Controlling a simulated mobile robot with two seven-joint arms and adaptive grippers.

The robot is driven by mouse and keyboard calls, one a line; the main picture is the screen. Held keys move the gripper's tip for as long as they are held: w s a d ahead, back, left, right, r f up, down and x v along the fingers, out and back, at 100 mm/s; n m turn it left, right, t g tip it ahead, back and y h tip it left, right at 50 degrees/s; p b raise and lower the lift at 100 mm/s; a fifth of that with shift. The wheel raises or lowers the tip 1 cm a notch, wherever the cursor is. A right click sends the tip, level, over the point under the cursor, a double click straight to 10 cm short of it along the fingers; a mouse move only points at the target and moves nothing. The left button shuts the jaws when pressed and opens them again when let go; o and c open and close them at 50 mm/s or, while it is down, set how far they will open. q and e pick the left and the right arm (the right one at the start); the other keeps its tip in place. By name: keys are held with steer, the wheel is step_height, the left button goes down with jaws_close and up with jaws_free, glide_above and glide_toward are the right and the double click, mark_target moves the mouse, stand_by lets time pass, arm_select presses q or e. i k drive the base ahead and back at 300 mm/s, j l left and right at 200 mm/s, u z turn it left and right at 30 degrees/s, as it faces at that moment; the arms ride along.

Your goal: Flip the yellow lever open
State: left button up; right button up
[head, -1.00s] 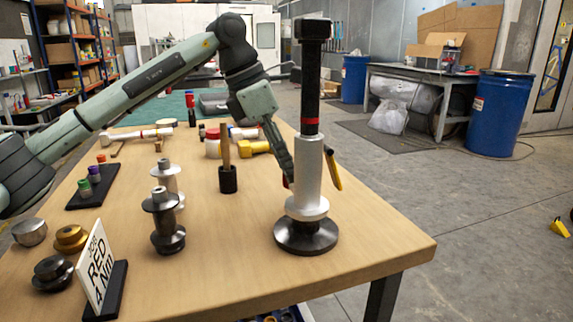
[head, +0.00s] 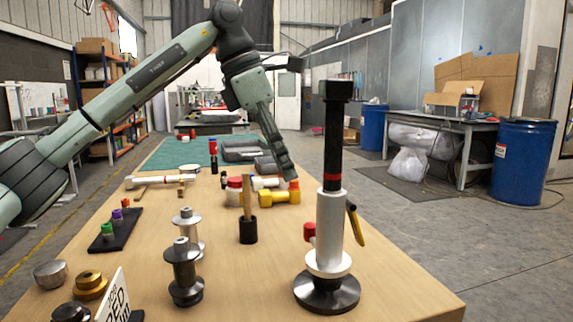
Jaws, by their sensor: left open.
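The yellow lever (head: 355,224) hangs down and slightly outward on the right side of a silver and black post (head: 331,215), which stands upright on a dark round base. A red knob (head: 310,232) sticks out on the post's left side. My left gripper (head: 287,172) is in the air up and to the left of the lever, its fingers pointing down and to the right. It is open, and I see nothing held in it. It looks apart from the lever, with the post between them in the picture. My right gripper is not in view.
The wooden table (head: 230,285) also holds a mallet in a black holder (head: 248,228), a yellow-headed hammer (head: 280,197), metal spools (head: 184,270) and a sign (head: 112,296). Blue barrels (head: 522,160) stand on the floor beyond. The tabletop right of the post is clear.

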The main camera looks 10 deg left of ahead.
mark_target(355, 225)
steer(key=k, duration=1.5)
